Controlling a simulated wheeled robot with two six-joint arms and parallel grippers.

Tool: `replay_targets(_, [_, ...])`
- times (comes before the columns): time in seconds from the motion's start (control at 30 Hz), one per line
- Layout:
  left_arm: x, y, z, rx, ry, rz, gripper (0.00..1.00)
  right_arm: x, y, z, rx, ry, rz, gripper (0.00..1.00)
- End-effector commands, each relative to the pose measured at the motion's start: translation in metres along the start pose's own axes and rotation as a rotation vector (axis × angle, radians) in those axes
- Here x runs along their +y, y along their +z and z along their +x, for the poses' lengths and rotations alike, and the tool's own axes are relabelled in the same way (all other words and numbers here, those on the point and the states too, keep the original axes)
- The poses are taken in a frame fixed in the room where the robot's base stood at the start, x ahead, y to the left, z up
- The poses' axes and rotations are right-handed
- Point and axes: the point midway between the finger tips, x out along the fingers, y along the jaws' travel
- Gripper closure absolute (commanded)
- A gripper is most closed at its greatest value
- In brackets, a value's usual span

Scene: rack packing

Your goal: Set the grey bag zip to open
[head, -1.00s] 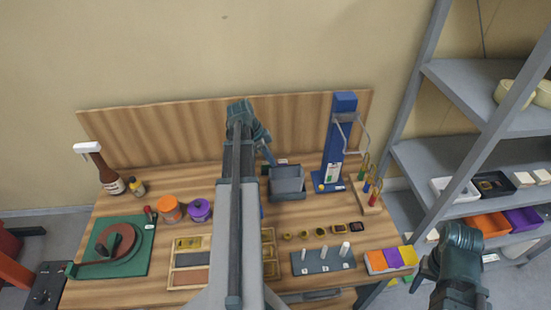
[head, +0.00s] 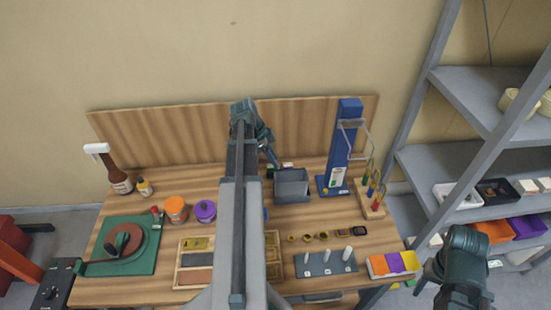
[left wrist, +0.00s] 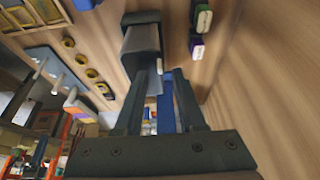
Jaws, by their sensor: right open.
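A grey box-shaped thing (head: 291,186), which I take for the grey bag, stands at the back of the workbench, left of the blue stand. In the left wrist view the grey bag (left wrist: 142,42) is just beyond my fingertips, with a small pale tab (left wrist: 159,69) at its edge. My left gripper (head: 272,158) is at the bag's back left corner; its fingers (left wrist: 161,72) are apart, and I cannot tell whether they touch the tab. The zip itself is not clear. My right gripper (head: 428,282) is open and empty, off the bench's right end.
A blue stand (head: 348,150) with a wire frame and a small wooden pegboard (head: 372,202) stand right of the bag. A grey peg block (head: 326,264) and small brass parts are in front. My left arm hides the bench's middle. A grey shelf rack (head: 470,155) is at right.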

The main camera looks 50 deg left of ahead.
Motion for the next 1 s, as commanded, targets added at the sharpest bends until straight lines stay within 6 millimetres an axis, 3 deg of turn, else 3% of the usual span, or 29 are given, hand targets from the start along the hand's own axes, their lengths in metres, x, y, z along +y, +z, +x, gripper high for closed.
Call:
replay_targets(0.03, [0.000, -0.002, -0.014, 0.000, 0.000, -0.001, 0.61, 0.001, 0.001, -0.014, 0.000, 0.000, 0.002, 0.50])
replay_targets(0.6, [0.000, -0.002, -0.105, 0.000, -0.001, -0.001, 0.61, 0.009, 0.006, -0.097, -0.002, -0.002, 0.005, 0.50])
replay_targets(0.77, [0.000, -0.001, -0.115, 0.000, 0.000, -0.002, 0.61, 0.010, 0.007, -0.106, -0.003, -0.002, 0.004, 0.50])
replay_targets(1.0, [0.000, 0.001, -0.114, 0.000, 0.000, -0.001, 0.61, 0.010, 0.007, -0.105, -0.003, -0.002, 0.003, 0.50])
